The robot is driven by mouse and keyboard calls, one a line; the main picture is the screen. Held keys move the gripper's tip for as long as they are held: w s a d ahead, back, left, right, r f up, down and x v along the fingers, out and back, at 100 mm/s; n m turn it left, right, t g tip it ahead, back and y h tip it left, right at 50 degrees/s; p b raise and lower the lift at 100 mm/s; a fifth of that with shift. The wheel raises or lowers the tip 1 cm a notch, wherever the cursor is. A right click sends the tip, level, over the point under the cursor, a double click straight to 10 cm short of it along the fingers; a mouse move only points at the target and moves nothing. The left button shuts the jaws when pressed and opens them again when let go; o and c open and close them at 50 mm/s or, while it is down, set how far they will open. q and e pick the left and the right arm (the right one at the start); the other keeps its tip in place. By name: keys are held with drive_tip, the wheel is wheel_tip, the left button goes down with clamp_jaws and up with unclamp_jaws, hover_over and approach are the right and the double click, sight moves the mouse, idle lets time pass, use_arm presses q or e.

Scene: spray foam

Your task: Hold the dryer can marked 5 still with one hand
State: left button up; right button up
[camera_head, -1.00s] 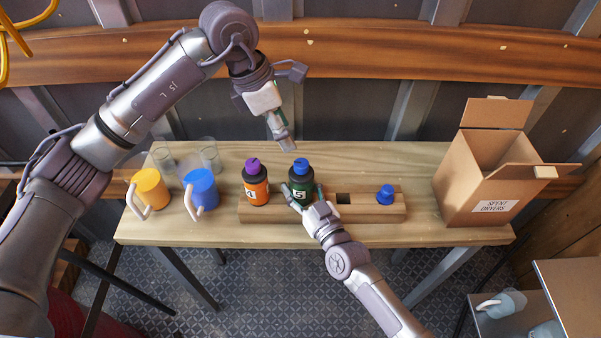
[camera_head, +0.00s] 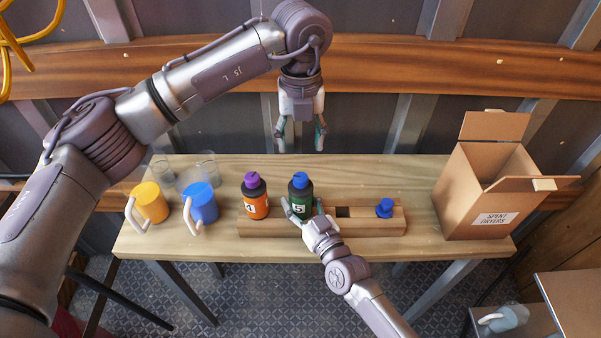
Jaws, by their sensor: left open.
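The dryer can marked 5 (camera_head: 300,202), dark green with a blue cap, stands upright in the wooden rack (camera_head: 368,227). My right gripper (camera_head: 305,208) is low at the can's front, with one finger at its left and the other at its right. I cannot tell whether both fingers press on it. My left gripper (camera_head: 301,146) is open and empty, pointing down above the table's back edge, behind and apart from the can.
An orange can marked 4 (camera_head: 256,206) with a purple cap stands left of it. Right of it are an empty square hole and a blue cap (camera_head: 385,207). Yellow (camera_head: 152,203) and blue (camera_head: 203,205) mugs, clear glasses and a spent-dryers box (camera_head: 459,205) stand on the table.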

sight(301, 177)
use_arm(q)
wheel_tip(301, 177, down, 10)
drive_tip(key=shift+f, duration=0.1)
idle(0.4)
clamp_jaws()
